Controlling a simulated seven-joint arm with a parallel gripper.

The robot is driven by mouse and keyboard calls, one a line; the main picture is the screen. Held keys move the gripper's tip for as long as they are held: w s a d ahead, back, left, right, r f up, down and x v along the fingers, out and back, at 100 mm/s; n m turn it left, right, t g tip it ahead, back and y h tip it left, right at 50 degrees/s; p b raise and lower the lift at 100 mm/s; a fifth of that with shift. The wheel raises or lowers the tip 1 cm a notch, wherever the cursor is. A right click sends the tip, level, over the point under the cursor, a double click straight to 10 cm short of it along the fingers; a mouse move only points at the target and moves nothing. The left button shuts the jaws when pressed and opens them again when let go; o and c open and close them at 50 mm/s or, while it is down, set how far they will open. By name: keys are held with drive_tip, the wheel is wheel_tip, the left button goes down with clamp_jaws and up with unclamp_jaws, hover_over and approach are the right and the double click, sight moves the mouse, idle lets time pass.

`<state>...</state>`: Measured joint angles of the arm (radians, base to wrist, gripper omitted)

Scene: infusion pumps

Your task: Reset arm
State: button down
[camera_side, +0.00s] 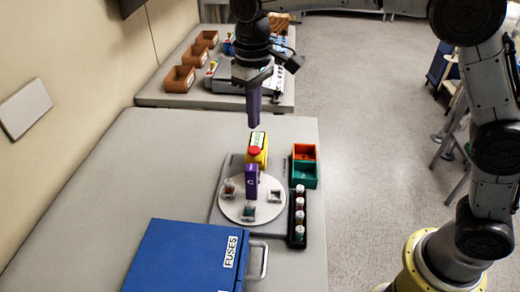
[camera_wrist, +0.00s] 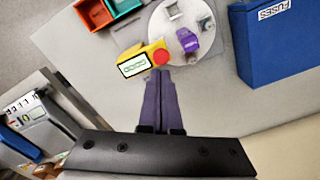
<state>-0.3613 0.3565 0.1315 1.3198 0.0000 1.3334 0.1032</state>
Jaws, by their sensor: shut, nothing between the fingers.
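My gripper (camera_side: 253,124) is shut and empty, with its purple fingers pointing down above the near table. In the side view it hangs above and behind the yellow device with a red button (camera_side: 255,152). In the wrist view the shut fingers (camera_wrist: 160,74) point toward that yellow device (camera_wrist: 144,56), which has a small display. A purple block (camera_side: 251,180) stands in front of it at the round white plate (camera_side: 238,213); the block also shows in the wrist view (camera_wrist: 187,40). Small clear-sided items sit on the plate.
A blue FUSES box (camera_side: 185,258) with a handle fills the front of the table. Orange (camera_side: 304,152) and teal (camera_side: 305,175) bins and a black rack of vials (camera_side: 298,215) stand right of the plate. A second table behind holds brown bins (camera_side: 180,79) and equipment. The table's left part is clear.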

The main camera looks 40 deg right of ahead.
drive_tip(key=s+d+r+m+t, duration=0.2)
drive_tip(key=s+d+r+t, duration=0.1)
drive_tip(key=s+d+r, duration=0.8)
drive_tip(key=s+d+f+t, duration=0.1)
drive_tip(key=s+d+f, duration=0.1)
drive_tip(key=s+f, duration=0.3)
drive_tip(key=s+d+f+m+t, duration=0.1)
drive_tip(key=s+d+f, duration=0.2)
drive_tip(key=s, duration=0.8)
wheel_tip(320, 180, down, 2)
drive_tip(key=shift+d+f+t, duration=0.1)
drive_tip(key=shift+d+t, duration=0.15)
drive_tip(key=shift+t, duration=0.05)
